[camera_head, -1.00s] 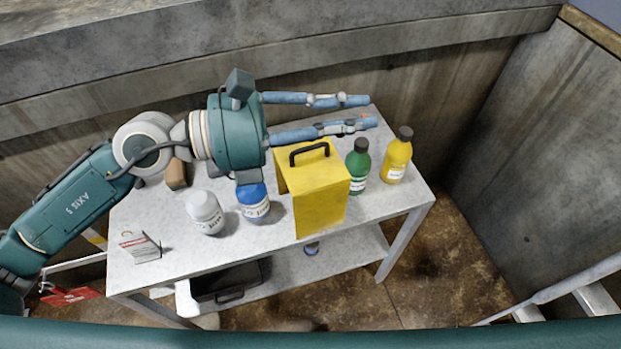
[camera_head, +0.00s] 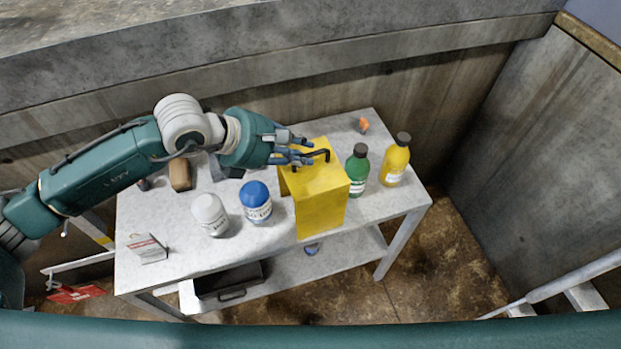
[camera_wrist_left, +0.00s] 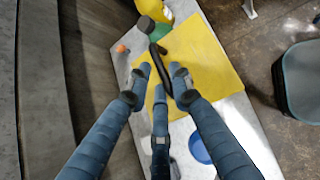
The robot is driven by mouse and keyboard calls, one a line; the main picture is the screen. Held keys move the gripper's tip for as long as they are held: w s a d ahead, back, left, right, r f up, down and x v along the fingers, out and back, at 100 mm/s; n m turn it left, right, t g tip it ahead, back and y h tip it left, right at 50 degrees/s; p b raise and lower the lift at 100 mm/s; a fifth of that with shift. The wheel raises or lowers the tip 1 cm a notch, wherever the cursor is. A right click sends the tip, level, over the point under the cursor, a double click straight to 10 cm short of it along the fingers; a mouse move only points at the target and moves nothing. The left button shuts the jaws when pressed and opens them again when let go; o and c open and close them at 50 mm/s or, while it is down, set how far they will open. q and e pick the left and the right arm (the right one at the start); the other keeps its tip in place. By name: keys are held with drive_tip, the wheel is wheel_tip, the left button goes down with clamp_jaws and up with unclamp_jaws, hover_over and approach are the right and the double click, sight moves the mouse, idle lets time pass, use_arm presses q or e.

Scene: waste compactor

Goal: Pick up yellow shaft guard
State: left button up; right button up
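The yellow shaft guard (camera_head: 320,205) is a box-like yellow cover with a black handle (camera_head: 322,155) on top. It stands upright on the grey table. My left gripper (camera_head: 309,151) is at the left end of the handle, just above the guard's top. In the left wrist view, the handle (camera_wrist_left: 157,58) runs between the spread fingertips of the left gripper (camera_wrist_left: 160,72), over the yellow top (camera_wrist_left: 205,65). The fingers look apart, with gaps beside the handle; firm contact does not show. My right gripper is not in view.
A green bottle (camera_head: 357,172) and a yellow bottle (camera_head: 396,162) stand right of the guard. A blue-topped jar (camera_head: 256,200) and a white jar (camera_head: 210,214) stand left of it. A small orange item (camera_head: 364,125) lies behind. The concrete wall rises close behind the table (camera_head: 180,260).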

sight(309, 154)
use_arm(q)
drive_tip(key=shift+p+x, duration=0.35)
drive_tip(key=shift+x, duration=1.25)
drive_tip(key=shift+r, duration=0.15)
clamp_jaws()
drive_tip(key=shift+w+d+r, duration=0.15)
drive_tip(key=shift+r, duration=0.1)
